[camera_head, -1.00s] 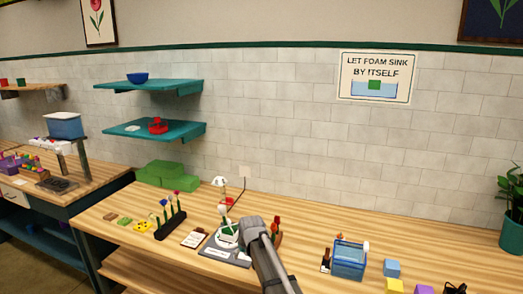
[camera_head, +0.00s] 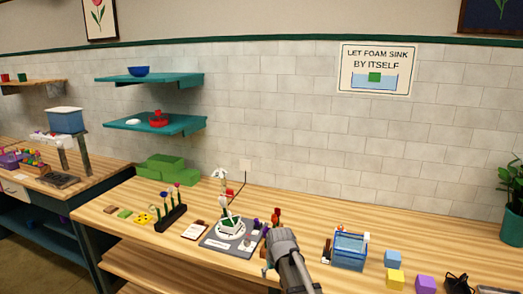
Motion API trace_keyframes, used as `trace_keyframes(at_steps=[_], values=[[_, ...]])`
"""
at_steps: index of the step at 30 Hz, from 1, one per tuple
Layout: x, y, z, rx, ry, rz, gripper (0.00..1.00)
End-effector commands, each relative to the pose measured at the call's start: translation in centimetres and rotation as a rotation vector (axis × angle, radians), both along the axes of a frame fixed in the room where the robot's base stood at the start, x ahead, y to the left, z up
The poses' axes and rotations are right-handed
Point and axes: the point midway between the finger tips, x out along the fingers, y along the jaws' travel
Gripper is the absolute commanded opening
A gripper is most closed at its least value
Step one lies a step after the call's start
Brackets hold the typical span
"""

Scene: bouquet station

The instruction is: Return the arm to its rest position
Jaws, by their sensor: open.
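My arm reaches in from the bottom edge, a little right of the middle of the head view. My gripper (camera_head: 270,262) is at its far end, small and partly hidden by the arm's own grey links. It is open, with nothing seen in it. It is in front of and to the right of a grey station board (camera_head: 216,245), which carries a white pot (camera_head: 229,228) with green in it. I see no contact between the gripper and the things on the table. The gap above the tabletop is hard to judge.
A dark rack with several flowers (camera_head: 172,218) stands left of the board. Right of my arm are a blue clear-sided tank (camera_head: 350,253) and blue (camera_head: 392,258), yellow (camera_head: 395,279) and purple (camera_head: 425,284) cubes. Bare wood (camera_head: 305,232) lies between arm and tank.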

Motion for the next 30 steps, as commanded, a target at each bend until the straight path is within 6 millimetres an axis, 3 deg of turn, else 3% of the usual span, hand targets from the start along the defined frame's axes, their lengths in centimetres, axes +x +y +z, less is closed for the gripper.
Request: trace_keyframes(at_steps=[1, 6, 13, 18, 30], values=[[-2.2, -1.8, -1.3, -0.005, 0.021, -0.027, 0.79], [-8.7, -7.2, -4.2, -0.025, 0.113, -0.133, 0.79], [-15.5, -11.8, -6.6, -0.045, 0.212, -0.246, 0.79], [-17.3, -12.9, -7.0, -0.049, 0.243, -0.278, 0.79], [-17.3, -13.0, -6.9, -0.050, 0.245, -0.280, 0.79]])
